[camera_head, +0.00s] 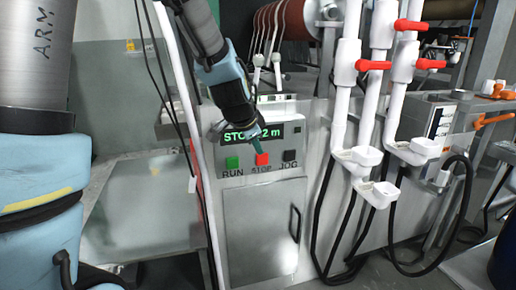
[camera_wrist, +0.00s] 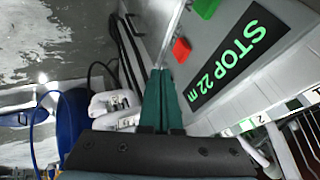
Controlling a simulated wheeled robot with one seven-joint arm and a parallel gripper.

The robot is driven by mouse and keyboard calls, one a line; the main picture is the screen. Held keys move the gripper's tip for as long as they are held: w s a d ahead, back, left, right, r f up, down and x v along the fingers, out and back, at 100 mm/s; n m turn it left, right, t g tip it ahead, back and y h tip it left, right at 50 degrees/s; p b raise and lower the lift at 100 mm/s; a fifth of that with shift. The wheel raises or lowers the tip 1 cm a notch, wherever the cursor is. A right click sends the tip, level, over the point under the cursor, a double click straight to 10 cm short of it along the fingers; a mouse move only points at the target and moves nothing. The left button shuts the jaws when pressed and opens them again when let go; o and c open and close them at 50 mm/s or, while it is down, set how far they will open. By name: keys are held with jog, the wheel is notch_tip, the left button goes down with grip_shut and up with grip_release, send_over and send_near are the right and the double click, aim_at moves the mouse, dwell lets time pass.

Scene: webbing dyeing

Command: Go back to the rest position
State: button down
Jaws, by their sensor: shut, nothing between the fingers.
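My gripper (camera_head: 261,143) is in front of the control panel (camera_head: 238,166), its tip just over the red STOP button (camera_head: 262,160). In the wrist view my gripper (camera_wrist: 162,74) shows two green fingers shut together and empty. The red button (camera_wrist: 181,50) is close beyond the fingertips; I cannot tell whether they touch it. The display (camera_wrist: 237,57) reads "STOP 22 m" in green. The green RUN button (camera_head: 232,162) is left of STOP, and the dark JOG button (camera_head: 289,156) is right of it.
White pipes with red valve handles (camera_head: 373,65) and white cups (camera_head: 378,193) stand right of the panel. Black hoses (camera_head: 467,195) hang below them. A cabinet door (camera_head: 262,232) is under the panel. A blue drum (camera_wrist: 72,125) shows in the wrist view.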

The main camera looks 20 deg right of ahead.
dwell(0.5)
jog(key=s+a+n+g+y+p, duration=0.1)
jog(key=s+a+n, duration=0.3)
jog(key=a, duration=1.2)
jog(key=s+a+f+n+g+y+p, duration=0.1)
jog(key=s+a+n+y, duration=0.3)
jog(key=a+n, duration=0.9)
jog(key=a+g+p, duration=0.1)
jog(key=a, duration=0.2)
jog(key=shift+s+a+p, duration=0.2)
jog(key=shift+a+p, duration=0.05)
jog(key=shift+p, duration=0.15)
